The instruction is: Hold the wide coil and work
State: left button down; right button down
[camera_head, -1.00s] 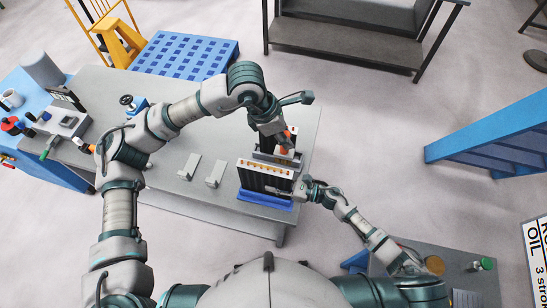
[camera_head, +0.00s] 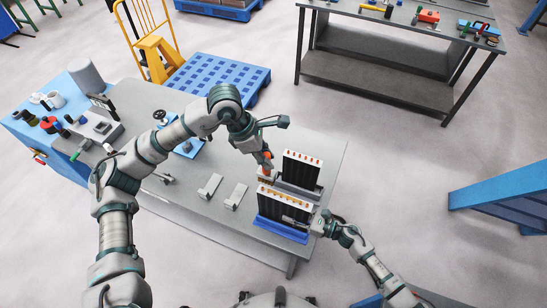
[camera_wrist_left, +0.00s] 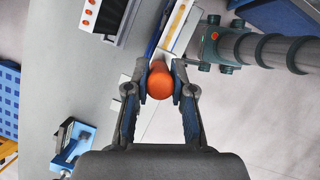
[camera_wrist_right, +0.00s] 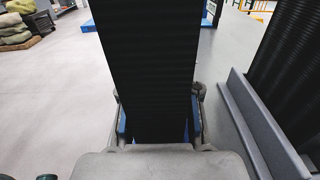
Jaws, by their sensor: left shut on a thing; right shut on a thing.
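The wide coil (camera_head: 284,212), black-finned with a white top and a row of orange tube ends, stands upright in a blue holder (camera_head: 280,229). My right gripper (camera_head: 316,224) is shut on its right side. In the right wrist view the black fins (camera_wrist_right: 147,70) fill the space between the fingers. My left gripper (camera_head: 262,160) is shut on an orange-handled tool (camera_wrist_left: 160,82), above the left end of the wide coil. The tool's tip is hidden in the left wrist view, and I cannot tell whether it touches the coil.
A narrower black coil (camera_head: 301,171) stands in a grey holder just behind. Two grey brackets (camera_head: 235,196) (camera_head: 209,186) lie to the left on the grey table (camera_head: 190,207). A blue-based device (camera_head: 187,148) is farther back. The table's middle is partly clear.

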aim_at(271, 171)
pick_arm(q)
jog(key=shift+d, duration=0.1)
jog(key=shift+f, duration=0.2)
pick_arm(e)
jog(key=shift+d, duration=0.1)
pick_arm(q)
notch_tip(271, 171, down, 4)
jog(key=shift+r, duration=0.2)
jog(key=s+d, duration=0.3)
jog(key=d, duration=0.8)
jog(key=shift+s+d, duration=0.2)
jog(key=shift+s, duration=0.15)
jog(key=shift+f, duration=0.7)
jog(key=shift+f, duration=0.25)
jog(key=shift+a, duration=0.1)
